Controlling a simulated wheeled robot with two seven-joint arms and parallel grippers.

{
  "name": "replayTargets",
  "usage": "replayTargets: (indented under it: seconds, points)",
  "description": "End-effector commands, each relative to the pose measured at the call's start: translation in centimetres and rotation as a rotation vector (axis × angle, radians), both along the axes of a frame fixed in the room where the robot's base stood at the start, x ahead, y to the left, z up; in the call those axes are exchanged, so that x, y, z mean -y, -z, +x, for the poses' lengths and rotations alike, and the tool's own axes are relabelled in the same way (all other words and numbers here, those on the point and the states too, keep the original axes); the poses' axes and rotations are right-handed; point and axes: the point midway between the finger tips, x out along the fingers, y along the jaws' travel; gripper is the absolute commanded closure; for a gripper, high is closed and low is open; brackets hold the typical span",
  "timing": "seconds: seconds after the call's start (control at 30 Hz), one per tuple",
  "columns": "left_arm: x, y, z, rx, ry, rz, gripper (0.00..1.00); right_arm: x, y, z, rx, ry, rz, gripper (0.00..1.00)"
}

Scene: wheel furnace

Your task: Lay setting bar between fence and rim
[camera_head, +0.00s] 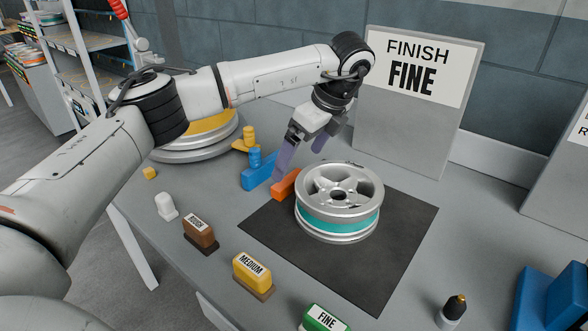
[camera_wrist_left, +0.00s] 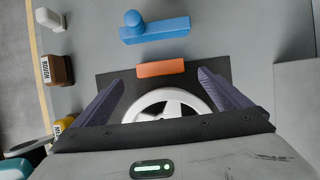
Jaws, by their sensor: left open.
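The orange bar (camera_head: 286,184), which I take as the setting bar, lies between the blue fence (camera_head: 259,172) and the silver wheel rim (camera_head: 340,187). In the left wrist view the bar (camera_wrist_left: 160,68) crosses the edge of the dark mat, with a gap to the blue fence (camera_wrist_left: 160,32) and a smaller one to the rim (camera_wrist_left: 168,103). My left gripper (camera_head: 298,163) is open above the rim's fence side. In the left wrist view its fingers (camera_wrist_left: 160,80) spread wider than the bar, which is not held. My right gripper is out of view.
The dark mat (camera_head: 400,245) lies under the rim. Blocks marked rough (camera_head: 200,234), medium (camera_head: 252,272) and fine (camera_head: 325,318) line the front edge. A dark bottle (camera_head: 452,311) stands front right. A "FINISH FINE" panel (camera_head: 412,130) stands behind.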

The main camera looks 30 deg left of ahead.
Motion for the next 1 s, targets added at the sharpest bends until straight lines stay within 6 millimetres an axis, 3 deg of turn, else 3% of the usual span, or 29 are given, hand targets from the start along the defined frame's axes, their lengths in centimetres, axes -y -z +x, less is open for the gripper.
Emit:
replayTargets:
  seconds: [0.1, 0.3, 1.0]
  points:
    - [0.9, -2.1, 0.0, 0.002, 0.001, -0.001, 0.03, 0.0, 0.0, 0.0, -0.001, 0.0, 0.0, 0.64]
    - [1.7, -4.0, -0.1, -0.001, 0.0, -0.001, 0.03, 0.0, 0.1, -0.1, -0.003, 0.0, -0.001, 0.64]
    - [1.8, -4.3, -0.2, -0.001, 0.0, 0.0, 0.03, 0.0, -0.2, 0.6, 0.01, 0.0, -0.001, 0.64]
